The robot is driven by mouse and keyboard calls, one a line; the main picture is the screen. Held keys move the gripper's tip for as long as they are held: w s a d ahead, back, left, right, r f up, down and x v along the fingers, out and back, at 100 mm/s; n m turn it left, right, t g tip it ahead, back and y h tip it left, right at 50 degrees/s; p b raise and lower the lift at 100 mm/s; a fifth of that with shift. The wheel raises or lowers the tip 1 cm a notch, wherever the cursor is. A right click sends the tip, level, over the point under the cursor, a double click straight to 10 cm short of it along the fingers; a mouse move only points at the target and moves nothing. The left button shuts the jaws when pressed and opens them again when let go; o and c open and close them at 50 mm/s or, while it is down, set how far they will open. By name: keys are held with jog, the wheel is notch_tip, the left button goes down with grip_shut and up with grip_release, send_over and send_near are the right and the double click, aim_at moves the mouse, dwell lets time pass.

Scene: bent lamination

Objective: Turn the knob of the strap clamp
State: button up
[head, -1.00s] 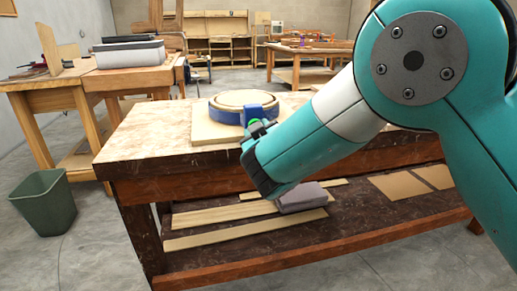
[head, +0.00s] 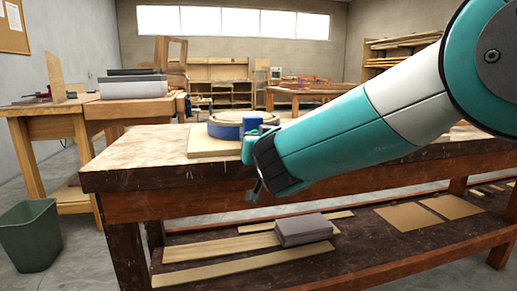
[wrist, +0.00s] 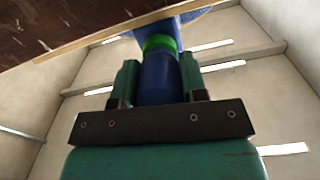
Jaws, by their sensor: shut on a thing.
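The blue strap clamp (head: 226,130) runs around a round wooden ring (head: 243,117) on a pale board (head: 203,147) on the workbench. The clamp's blue body (head: 251,124) faces my arm. My gripper (head: 257,135) is at this body, its fingertips small and partly hidden in the head view. In the wrist view, the blue knob (wrist: 157,88) with a green collar (wrist: 160,43) stands between the two fingers of my gripper (wrist: 158,76). The gripper is shut on the knob, one finger at each side. Part of the clamp's blue body (wrist: 182,20) shows beyond it.
The workbench top (head: 140,160) has a straight front edge close under my gripper. Its lower shelf holds wooden strips (head: 225,245) and a grey block (head: 304,230). A green bin (head: 30,235) stands on the floor at left. Another bench stands behind it.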

jog(key=shift+r, duration=0.1)
dwell(0.3)
jog(key=o, duration=0.9)
jog(key=b+v, duration=0.1)
jog(key=v, duration=1.6)
jog(key=shift+s+d, duration=0.1)
jog(key=shift+s, duration=0.1)
